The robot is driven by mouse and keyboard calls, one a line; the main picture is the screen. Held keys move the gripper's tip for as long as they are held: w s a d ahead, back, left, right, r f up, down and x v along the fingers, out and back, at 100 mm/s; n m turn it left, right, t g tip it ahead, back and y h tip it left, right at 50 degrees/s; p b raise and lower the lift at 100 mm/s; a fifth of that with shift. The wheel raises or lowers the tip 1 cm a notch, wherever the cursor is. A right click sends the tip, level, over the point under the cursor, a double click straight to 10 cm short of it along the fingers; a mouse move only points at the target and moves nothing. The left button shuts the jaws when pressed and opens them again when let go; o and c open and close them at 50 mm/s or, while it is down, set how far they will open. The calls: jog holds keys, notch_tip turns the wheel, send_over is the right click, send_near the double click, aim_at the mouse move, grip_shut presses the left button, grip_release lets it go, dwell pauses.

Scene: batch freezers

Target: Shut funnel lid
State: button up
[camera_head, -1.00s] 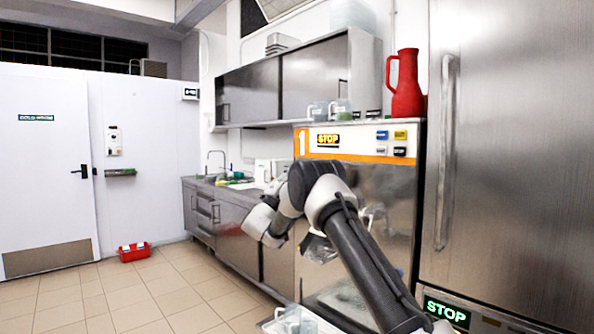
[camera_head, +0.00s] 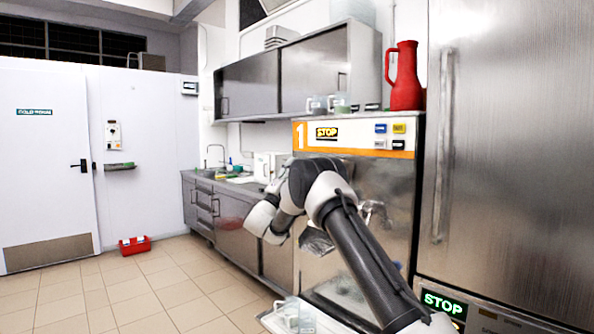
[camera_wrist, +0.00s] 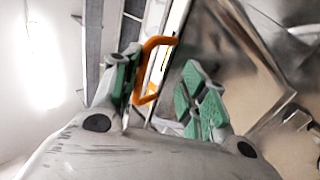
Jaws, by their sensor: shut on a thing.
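In the wrist view, my gripper (camera_wrist: 161,68) has its two green-padded fingers on either side of an orange loop-shaped handle (camera_wrist: 158,41). The left finger lies against the handle; the right finger shows a visible gap from it at this angle. My gripper is shut on this handle. In the head view, my arm bends in front of the freezer marked 1 (camera_head: 355,137), and its gripper end is hidden behind the arm. I cannot make out the funnel lid itself in either view, nor how far it is open.
A red jug (camera_head: 405,80) stands on top of the freezer. A tap-like outlet (camera_head: 374,211) is on its front. A tray with a clear cup (camera_head: 291,315) is low in front. A steel fridge (camera_head: 510,140) stands at right. A red box (camera_head: 134,245) lies on the otherwise open floor.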

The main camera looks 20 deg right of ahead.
jog(key=shift+f, duration=0.1)
dwell(0.3)
jog(key=v, duration=0.7)
jog(key=shift+a, duration=0.15)
